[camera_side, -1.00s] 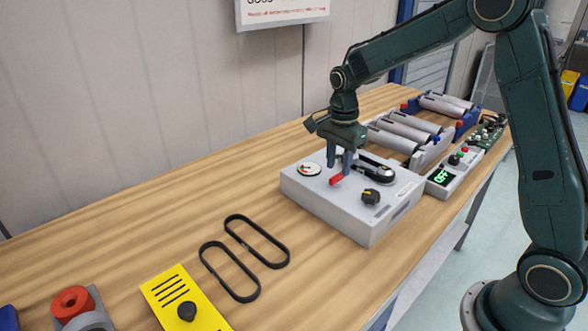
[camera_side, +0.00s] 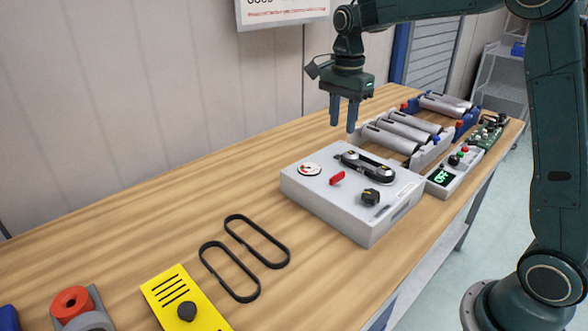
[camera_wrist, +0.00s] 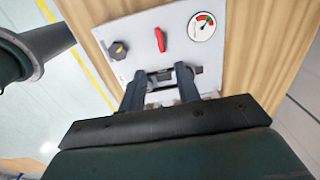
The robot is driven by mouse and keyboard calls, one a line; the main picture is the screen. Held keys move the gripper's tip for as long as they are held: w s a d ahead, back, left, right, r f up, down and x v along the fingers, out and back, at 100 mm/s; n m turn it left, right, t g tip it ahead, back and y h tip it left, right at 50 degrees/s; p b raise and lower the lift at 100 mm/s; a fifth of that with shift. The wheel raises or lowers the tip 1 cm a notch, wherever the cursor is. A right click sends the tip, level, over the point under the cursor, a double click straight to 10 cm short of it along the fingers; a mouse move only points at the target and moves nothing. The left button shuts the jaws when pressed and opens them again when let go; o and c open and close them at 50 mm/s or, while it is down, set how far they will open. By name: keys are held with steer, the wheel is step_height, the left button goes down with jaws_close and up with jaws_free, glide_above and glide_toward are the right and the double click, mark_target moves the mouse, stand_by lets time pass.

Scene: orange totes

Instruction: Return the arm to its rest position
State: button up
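My gripper (camera_side: 343,114) hangs in the air above the bench, above the far side of a light grey control box. Its two fingers point down, apart, with nothing visible between them. It also shows in the wrist view (camera_wrist: 160,78), with its fingers over the box. The control box (camera_side: 355,222) carries a red lever (camera_side: 337,178), a black knob (camera_side: 370,196), a round gauge (camera_side: 309,169) and a belt around two pulleys (camera_side: 367,166). The gripper touches none of them.
Two loose black belts (camera_side: 230,271) lie on the wooden bench (camera_side: 130,228). A yellow panel (camera_side: 187,302) stands at the front. Grey rollers (camera_side: 398,131), a control unit reading OFF (camera_side: 441,177) and a circuit board (camera_side: 488,130) are at the right. A wall sign (camera_side: 283,12) hangs behind.

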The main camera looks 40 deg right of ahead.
steer(key=s+a+r+n+t, duration=0.1)
steer(key=s+a+r+n, duration=0.2)
steer(key=s, duration=0.4)
steer(key=s+a+r+n+t, duration=0.1)
steer(key=s+r+n+t, duration=0.15)
steer(key=s+n, duration=0.4)
steer(key=s+a+f+n+t, duration=0.2)
steer(key=s+n, duration=0.6)
steer(key=s, duration=0.5)
steer(key=shift+s+f+n, duration=0.35)
steer(key=shift+f, duration=0.2)
